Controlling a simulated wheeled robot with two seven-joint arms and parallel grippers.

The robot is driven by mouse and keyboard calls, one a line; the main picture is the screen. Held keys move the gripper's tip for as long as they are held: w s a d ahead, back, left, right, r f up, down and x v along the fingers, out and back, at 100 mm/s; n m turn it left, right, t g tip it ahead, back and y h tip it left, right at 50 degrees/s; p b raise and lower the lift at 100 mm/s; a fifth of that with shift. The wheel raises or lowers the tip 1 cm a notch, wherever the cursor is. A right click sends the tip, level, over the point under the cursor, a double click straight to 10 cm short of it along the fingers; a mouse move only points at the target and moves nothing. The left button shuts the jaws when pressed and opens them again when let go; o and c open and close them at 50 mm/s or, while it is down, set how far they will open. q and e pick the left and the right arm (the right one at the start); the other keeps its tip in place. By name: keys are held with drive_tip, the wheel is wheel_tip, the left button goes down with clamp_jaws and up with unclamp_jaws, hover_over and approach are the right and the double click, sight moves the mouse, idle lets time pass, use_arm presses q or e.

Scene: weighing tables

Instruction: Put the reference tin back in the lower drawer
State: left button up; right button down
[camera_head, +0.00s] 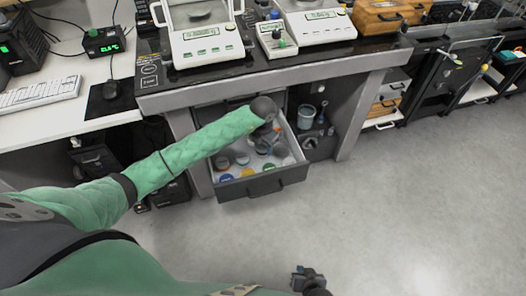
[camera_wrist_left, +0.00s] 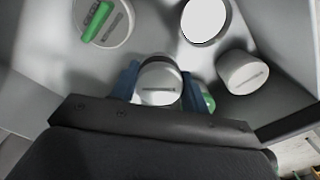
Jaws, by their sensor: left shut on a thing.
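The lower drawer (camera_head: 264,185) is pulled open under the dark-topped table, with several tins with differently coloured ends inside. My left gripper (camera_head: 271,143) reaches down into it from above. In the left wrist view, the blue fingers of my left gripper (camera_wrist_left: 158,88) are shut on a small white tin (camera_wrist_left: 158,83) with a dark mark on its top. I take this held tin to be the reference tin. In the head view my arm and gripper mostly hide it; whether it touches the drawer floor I cannot tell. My right gripper (camera_head: 307,279) is low at the bottom edge, over the floor.
In the left wrist view a white tin (camera_wrist_left: 242,72) stands close right of the held one, a white-lidded tin (camera_wrist_left: 205,22) lies beyond, and a tin with a green strip (camera_wrist_left: 103,22) is at upper left. Balances (camera_head: 207,40) stand on the tabletop above. The floor in front is clear.

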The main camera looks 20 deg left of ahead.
sight(263, 151)
use_arm(q)
wheel_tip(263, 151, down, 4)
drive_tip(key=shift+r, duration=0.25)
drive_tip(key=shift+f, duration=0.1)
drive_tip(key=shift+f, duration=0.1)
drive_tip(key=o, duration=0.8)
drive_tip(key=shift+c, duration=0.2)
drive_tip(key=o, duration=0.3)
use_arm(e)
drive_tip(key=shift+f, duration=0.3)
drive_tip(key=shift+s, duration=0.1)
use_arm(q)
drive_tip(key=shift+r, duration=0.35)
wheel_tip(263, 151, up, 11)
drive_tip(key=shift+f, duration=0.15)
drive_tip(key=shift+r, duration=0.4)
use_arm(e)
drive_tip(key=shift+d+f, duration=0.1)
drive_tip(key=shift+f, duration=0.4)
